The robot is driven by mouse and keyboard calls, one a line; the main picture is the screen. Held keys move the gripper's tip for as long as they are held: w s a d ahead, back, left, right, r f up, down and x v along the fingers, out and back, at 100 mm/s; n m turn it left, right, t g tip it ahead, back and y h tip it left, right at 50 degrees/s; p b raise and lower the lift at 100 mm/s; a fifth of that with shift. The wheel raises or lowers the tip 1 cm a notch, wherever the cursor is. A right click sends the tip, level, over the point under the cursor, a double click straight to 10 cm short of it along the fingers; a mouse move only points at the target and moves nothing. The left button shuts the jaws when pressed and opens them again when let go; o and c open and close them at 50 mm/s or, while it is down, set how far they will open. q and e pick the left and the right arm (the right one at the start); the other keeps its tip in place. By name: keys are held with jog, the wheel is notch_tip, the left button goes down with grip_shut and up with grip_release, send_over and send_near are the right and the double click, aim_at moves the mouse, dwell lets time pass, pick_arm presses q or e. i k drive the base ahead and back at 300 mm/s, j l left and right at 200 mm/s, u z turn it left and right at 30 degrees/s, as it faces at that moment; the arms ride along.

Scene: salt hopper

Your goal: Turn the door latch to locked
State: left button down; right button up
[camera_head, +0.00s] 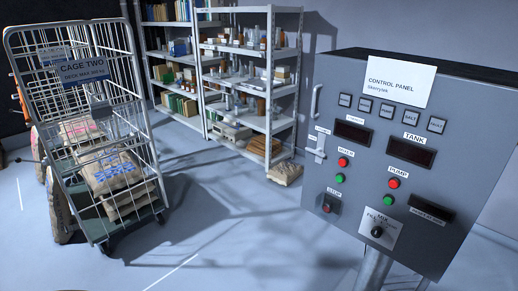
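The grey control panel (403,160) stands at the right on a post, its front facing me at an angle. A small pale latch (317,151) sits at the left edge of its front. Small labels are beside and above the latch, too small to read surely. I cannot tell clearly which way the latch points. A pale bar handle (316,101) is above it on the same edge. The panel front looks closed. Neither of my grippers is in view.
A wire cage trolley (73,62) with sacks (108,170) stands at the left. Shelving (248,88) with boxes and bottles is at the back. A sack (285,173) lies by the shelf foot. The panel bears buttons, a knob (377,232) and displays. The middle floor is clear.

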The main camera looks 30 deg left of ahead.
aim_at(316, 151)
jog(key=u, duration=0.6)
jog(key=j+u, duration=0.2)
jog(key=i+j+u, duration=0.25)
jog(key=j, duration=0.15)
jog(key=j+u, duration=0.2)
jog(key=j, duration=0.15)
